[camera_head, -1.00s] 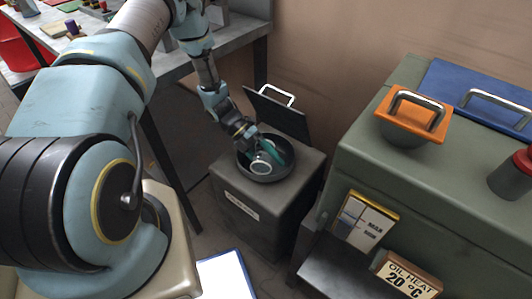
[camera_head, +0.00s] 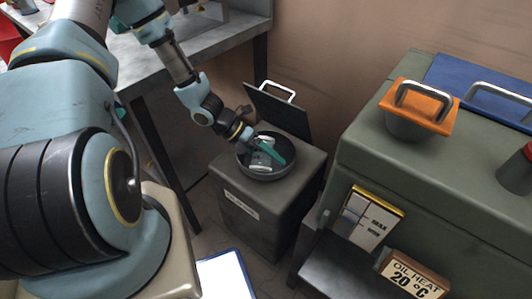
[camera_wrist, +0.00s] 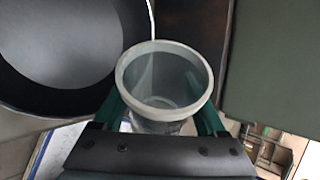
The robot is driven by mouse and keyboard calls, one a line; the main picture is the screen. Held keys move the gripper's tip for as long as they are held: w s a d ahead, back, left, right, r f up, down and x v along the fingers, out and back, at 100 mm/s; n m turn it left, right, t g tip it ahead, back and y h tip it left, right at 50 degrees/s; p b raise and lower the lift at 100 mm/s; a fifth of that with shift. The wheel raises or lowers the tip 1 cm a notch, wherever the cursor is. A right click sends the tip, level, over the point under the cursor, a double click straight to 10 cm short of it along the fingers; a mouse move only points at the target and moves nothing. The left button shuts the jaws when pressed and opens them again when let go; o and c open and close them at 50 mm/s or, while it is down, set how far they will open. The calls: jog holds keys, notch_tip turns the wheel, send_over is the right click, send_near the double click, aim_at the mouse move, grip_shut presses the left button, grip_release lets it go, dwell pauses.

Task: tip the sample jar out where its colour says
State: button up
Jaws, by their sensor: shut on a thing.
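My gripper (camera_head: 272,154), with teal fingers, is shut on a clear sample jar (camera_head: 261,163) with a pale rim. In the head view the jar lies tilted over the round dark basin (camera_head: 265,177) on top of a grey bin (camera_head: 262,215). In the wrist view the jar (camera_wrist: 165,82) sits between the fingers, its open mouth facing the camera. Its walls look clear and I see no coloured contents inside. The basin (camera_wrist: 60,95) shows at upper left there, beside the jar. The bin's label (camera_head: 241,206) is too small to read.
The bin's dark lid (camera_head: 277,109) stands open behind the basin. A green cabinet (camera_head: 420,180) is at right, with an orange-lidded pot (camera_head: 411,125) and an "OIL HEAT 20 °C" sign (camera_head: 411,276). A grey bench (camera_head: 215,40) stands behind my arm.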

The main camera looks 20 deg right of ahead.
jog(key=b, duration=0.3)
jog(key=shift+w+m+t, duration=0.15)
jog(key=shift+m+t, duration=0.15)
jog(key=shift+t, duration=0.1)
jog(key=shift+d+f+b, duration=0.1)
jog(key=shift+f+b, duration=0.05)
jog(key=shift+b, duration=0.45)
jog(key=b, duration=0.3)
jog(key=t+h+b, duration=0.1)
jog(key=b, duration=0.2)
jog(key=shift+w+f+m, duration=0.15)
jog(key=shift+f+m, duration=0.1)
jog(key=shift+m, duration=0.05)
jog(key=t+b, duration=0.1)
jog(key=b, duration=0.6)
jog(key=shift+m+h, duration=0.3)
jog(key=shift+h, duration=0.1)
jog(key=shift+r+b, duration=0.1)
jog(key=shift+b, duration=0.95)
jog(key=b, duration=0.3)
jog(key=s+m+t+h+b, duration=0.1)
jog(key=b, duration=0.1)
jog(key=shift+a+b, duration=0.3)
jog(key=shift+b, duration=0.1)
jog(key=b, duration=0.2)
jog(key=shift+s+t+b, duration=0.15)
jog(key=shift+t+b, duration=0.15)
jog(key=shift+b, duration=0.1)
jog(key=b, duration=0.3)
